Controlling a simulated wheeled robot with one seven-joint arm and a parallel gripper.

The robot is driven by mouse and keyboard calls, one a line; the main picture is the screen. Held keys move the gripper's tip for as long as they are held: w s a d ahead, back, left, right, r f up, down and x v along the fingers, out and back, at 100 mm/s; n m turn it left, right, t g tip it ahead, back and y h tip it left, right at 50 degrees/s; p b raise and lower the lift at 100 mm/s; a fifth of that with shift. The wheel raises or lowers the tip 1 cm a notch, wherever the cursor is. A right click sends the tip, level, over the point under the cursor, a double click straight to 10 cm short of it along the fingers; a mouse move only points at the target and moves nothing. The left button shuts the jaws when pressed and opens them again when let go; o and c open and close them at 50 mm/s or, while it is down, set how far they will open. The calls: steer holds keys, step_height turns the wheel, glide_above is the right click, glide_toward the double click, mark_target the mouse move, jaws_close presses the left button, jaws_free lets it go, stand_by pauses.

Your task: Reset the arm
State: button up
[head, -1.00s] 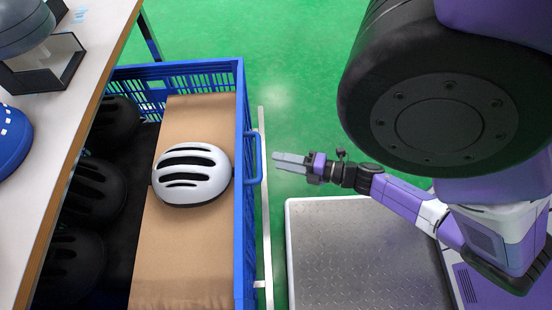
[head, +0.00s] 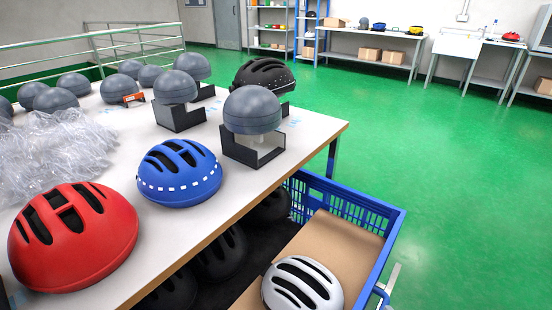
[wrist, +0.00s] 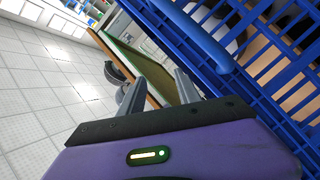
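My gripper (wrist: 158,98) shows in the wrist view with its two grey fingers apart and nothing between them. It is beside the blue crate (wrist: 283,92), whose slatted wall and handle fill the right of that view. My arm and gripper are out of the head view. In the head view, the blue crate (head: 397,222) stands at the table's right side. A white helmet (head: 301,286) lies in it beside brown cardboard, with dark helmets to the left, partly under the table.
The white table (head: 118,235) carries a red helmet (head: 73,238), a blue helmet (head: 179,173), a black helmet (head: 264,74), grey domes on stands and clear plastic wrap (head: 50,150). The green floor (head: 440,150) to the right is open. Workbenches line the far wall.

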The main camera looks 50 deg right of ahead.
steer(key=w+a+r+m+y, duration=0.1)
steer(key=a+r+m+y, duration=0.1)
steer(key=a+r, duration=0.45)
steer(key=w+a+r+m+y, duration=0.1)
steer(key=a+r+m+y, duration=0.15)
steer(key=a, duration=0.65)
steer(key=a+r+m+y, duration=0.2)
steer(key=a+r+y, duration=0.1)
steer(key=a+r, duration=0.3)
step_height(320, 180, up, 15)
steer(key=p, duration=1.7)
steer(key=shift+w+a, duration=0.25)
steer(key=shift+a, duration=0.1)
steer(key=shift+f, duration=0.15)
